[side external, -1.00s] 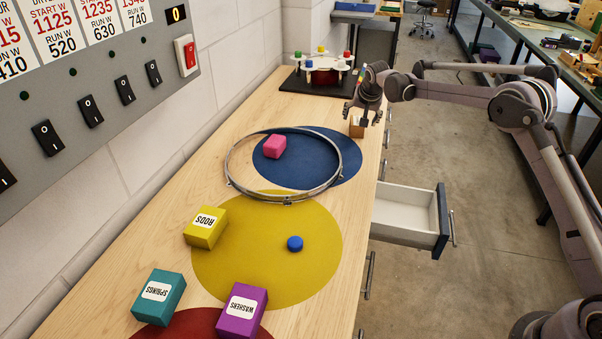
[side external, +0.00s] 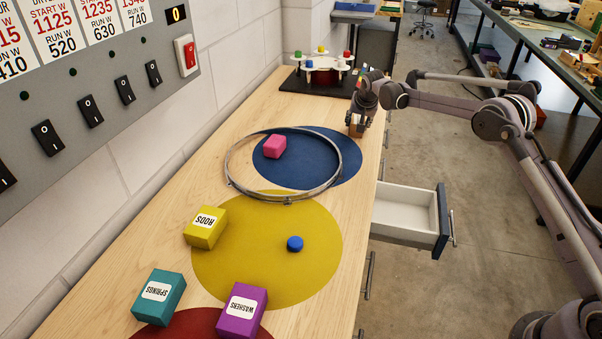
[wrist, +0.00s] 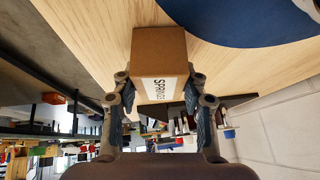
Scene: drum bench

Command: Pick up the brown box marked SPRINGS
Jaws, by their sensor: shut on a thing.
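The brown box marked SPRINGS (wrist: 158,50) is between the two fingers of my gripper (wrist: 160,90) in the wrist view, with its white label partly showing. My gripper is shut on it, one finger on each side. In the side view the brown box (side external: 355,130) is small and partly covered by my gripper (side external: 360,115), near the right edge of the bench beyond the blue disc. I cannot tell whether the box touches the bench top.
A metal hoop (side external: 229,184) and a pink block (side external: 275,146) lie at the blue disc (side external: 345,170). An open drawer (side external: 405,212) juts out from the bench. Yellow (side external: 205,235), teal (side external: 160,303) and purple (side external: 241,320) boxes stand nearer. A knobbed stand (side external: 322,75) is behind.

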